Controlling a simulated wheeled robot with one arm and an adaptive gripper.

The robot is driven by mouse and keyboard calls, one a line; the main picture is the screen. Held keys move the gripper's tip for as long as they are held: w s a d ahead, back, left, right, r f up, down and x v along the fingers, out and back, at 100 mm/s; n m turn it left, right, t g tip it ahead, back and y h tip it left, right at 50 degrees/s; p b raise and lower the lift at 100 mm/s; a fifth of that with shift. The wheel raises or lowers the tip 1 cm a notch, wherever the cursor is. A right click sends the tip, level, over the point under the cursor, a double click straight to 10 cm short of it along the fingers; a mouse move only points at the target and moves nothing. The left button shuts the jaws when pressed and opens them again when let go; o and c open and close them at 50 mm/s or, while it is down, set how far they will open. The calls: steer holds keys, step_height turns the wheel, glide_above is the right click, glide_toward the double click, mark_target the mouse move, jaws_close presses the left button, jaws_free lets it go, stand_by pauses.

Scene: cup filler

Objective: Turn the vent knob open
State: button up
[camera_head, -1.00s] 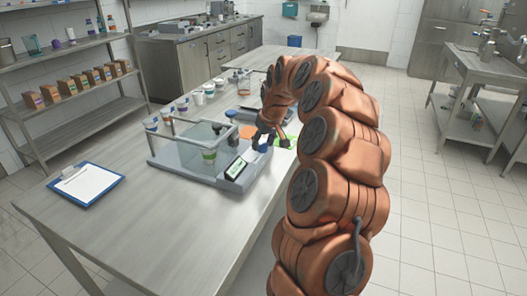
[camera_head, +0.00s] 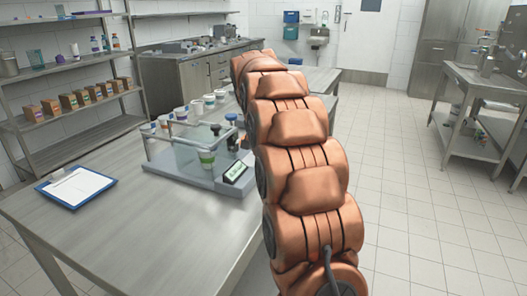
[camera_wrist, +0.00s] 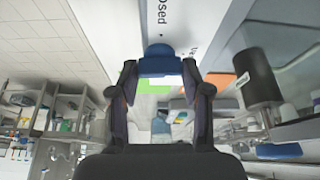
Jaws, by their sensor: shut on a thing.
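The blue vent knob (camera_wrist: 158,60) shows in the wrist view, between the two fingertips of my gripper (camera_wrist: 159,70). The fingers are shut on it from both sides. Lettering ending in "osed" stands on the white panel (camera_wrist: 178,22) beyond the knob. A green patch (camera_wrist: 157,83) and an orange patch (camera_wrist: 222,82) lie close to the knob. In the head view my arm hides the gripper and the gripped knob.
A black cylinder (camera_wrist: 257,82) stands to the right of the fingers in the wrist view. Several cups (camera_head: 196,106) stand behind the filler. A blue clipboard (camera_head: 75,188) lies at the left of the bench (camera_head: 130,235). The bench front is clear.

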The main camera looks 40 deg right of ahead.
steer(key=shift+m, duration=0.6)
steer(key=o, duration=1.2)
steer(key=shift+c, duration=0.2)
steer(key=v, duration=1.2)
steer(key=shift+w+a, duration=0.2)
